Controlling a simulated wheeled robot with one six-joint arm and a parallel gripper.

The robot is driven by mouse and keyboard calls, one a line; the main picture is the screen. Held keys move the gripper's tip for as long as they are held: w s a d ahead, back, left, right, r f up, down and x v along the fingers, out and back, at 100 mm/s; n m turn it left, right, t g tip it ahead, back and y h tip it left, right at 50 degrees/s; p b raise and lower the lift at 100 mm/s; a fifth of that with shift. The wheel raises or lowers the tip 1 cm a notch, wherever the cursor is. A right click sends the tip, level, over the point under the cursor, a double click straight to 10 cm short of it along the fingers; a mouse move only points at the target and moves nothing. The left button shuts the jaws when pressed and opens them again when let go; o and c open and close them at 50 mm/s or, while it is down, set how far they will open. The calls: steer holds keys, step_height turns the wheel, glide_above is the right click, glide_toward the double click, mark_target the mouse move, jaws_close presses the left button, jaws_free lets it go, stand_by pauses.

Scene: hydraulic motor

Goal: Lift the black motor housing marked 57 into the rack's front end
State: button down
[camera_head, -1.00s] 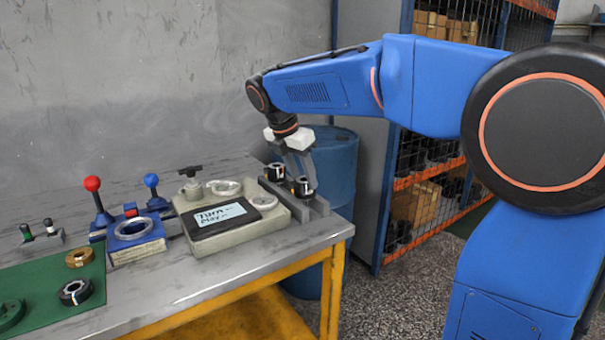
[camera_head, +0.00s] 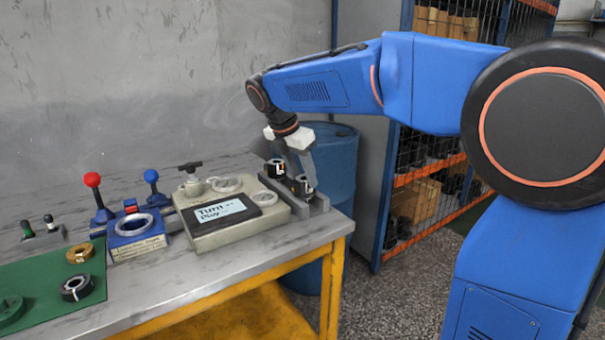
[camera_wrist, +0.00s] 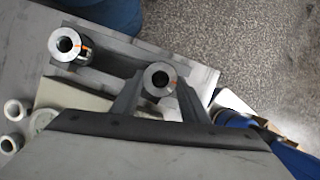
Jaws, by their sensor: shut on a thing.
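My gripper (camera_head: 303,180) is shut on a dark cylinder with a bright metal top, taken to be the motor housing (camera_wrist: 156,82); no number is readable on it. In the head view the held housing (camera_head: 304,187) is at the near end of the grey rack (camera_head: 319,207). I cannot tell whether it rests in the rack or hangs just above it. In the wrist view the fingers (camera_wrist: 158,98) stand on either side of it. A second similar cylinder (camera_head: 275,168) stands at the rack's far end, and it also shows in the wrist view (camera_wrist: 66,45).
Left of the rack is a beige unit (camera_head: 238,227) with a written display. Further left are a blue fixture (camera_head: 137,240), lever knobs, and a green mat (camera_head: 45,290) with several rings. A blue barrel (camera_head: 335,160) stands behind the table's right end.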

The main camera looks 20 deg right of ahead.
steer(key=shift+f, duration=0.1)
stand_by(0.3)
steer(key=c, duration=0.6)
jaws_free()
steer(key=shift+o, duration=0.2)
step_height(320, 180, up, 7)
stand_by(0.8)
